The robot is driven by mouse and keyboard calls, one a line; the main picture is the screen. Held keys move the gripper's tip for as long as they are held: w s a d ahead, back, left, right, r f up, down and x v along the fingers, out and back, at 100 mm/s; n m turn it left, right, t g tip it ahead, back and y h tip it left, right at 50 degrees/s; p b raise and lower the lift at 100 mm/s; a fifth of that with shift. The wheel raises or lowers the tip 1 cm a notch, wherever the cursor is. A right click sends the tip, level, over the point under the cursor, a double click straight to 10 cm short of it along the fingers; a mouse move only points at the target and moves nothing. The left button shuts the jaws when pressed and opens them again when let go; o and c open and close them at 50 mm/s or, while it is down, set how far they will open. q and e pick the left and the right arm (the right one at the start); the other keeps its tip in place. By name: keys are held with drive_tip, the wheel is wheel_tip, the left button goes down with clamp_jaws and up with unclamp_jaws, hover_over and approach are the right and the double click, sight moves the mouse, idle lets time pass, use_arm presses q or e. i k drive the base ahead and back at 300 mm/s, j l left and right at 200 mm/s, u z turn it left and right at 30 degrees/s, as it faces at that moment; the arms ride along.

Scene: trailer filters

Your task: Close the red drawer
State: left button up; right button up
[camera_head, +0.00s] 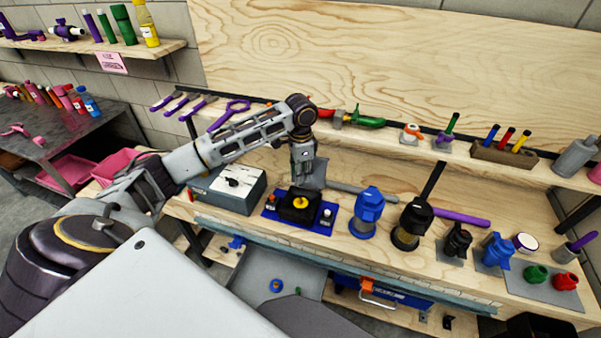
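No clearly red drawer front shows. Under the workbench, a grey open drawer or tray (303,272) extends toward me, with a small blue and orange round part inside. Its near end is hidden behind my own body, so I cannot tell its front colour. My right gripper is not in view.
The workbench (340,240) carries a grey-white box (228,187), the black device (300,206), a blue fitting (367,211) and several other parts. A shelf (480,165) with tools runs behind. A dark side table (75,130) with pink bins stands left.

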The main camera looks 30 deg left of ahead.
sight(250, 279)
drive_tip(key=k, duration=1.5)
